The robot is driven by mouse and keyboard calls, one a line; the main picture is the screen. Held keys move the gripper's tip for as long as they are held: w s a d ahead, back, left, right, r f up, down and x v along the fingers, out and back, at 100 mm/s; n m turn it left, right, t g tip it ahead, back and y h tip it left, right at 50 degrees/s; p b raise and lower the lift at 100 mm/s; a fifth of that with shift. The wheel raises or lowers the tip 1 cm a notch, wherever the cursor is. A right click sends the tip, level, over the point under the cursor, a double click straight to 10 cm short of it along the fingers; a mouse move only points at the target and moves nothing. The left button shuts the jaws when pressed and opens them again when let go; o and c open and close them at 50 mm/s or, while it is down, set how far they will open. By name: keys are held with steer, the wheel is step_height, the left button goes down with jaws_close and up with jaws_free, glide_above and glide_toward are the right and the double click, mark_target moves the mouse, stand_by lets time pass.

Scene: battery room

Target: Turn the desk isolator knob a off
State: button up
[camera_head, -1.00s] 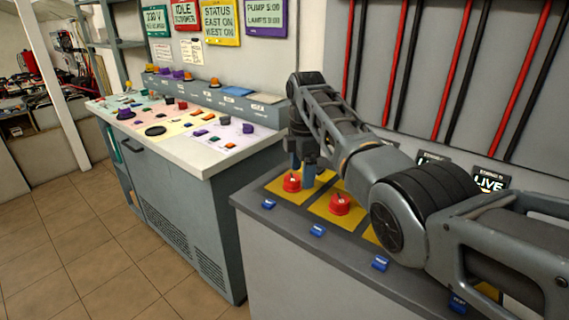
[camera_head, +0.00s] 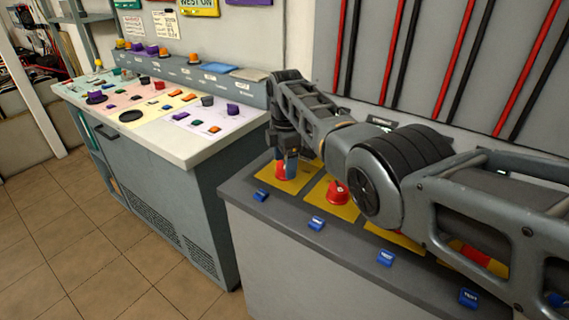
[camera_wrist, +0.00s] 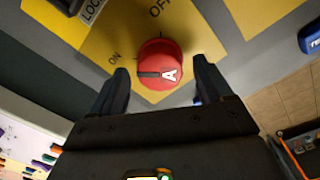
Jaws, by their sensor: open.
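Knob A (camera_wrist: 172,61) is a round red knob with a white letter A and a dark line, on a yellow plate (camera_wrist: 107,36) with ON and OFF labels. The dark line lies on the knob's left side, nearer the ON label than the OFF label. In the head view, knob A (camera_head: 281,172) is partly hidden by my gripper (camera_head: 286,164). In the wrist view, my gripper (camera_wrist: 160,76) is open, with one finger on each side of the knob. Gaps show between fingers and knob; I see no contact.
A second red knob (camera_head: 338,193) sits on the neighbouring yellow plate. Blue tags (camera_head: 316,223) line the front edge of the grey desk (camera_head: 240,190). A console (camera_head: 190,150) with many coloured buttons stands to the left. Red and black bars run along the wall behind.

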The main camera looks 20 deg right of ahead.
steer(key=shift+f, duration=0.55)
steer(key=c, duration=1)
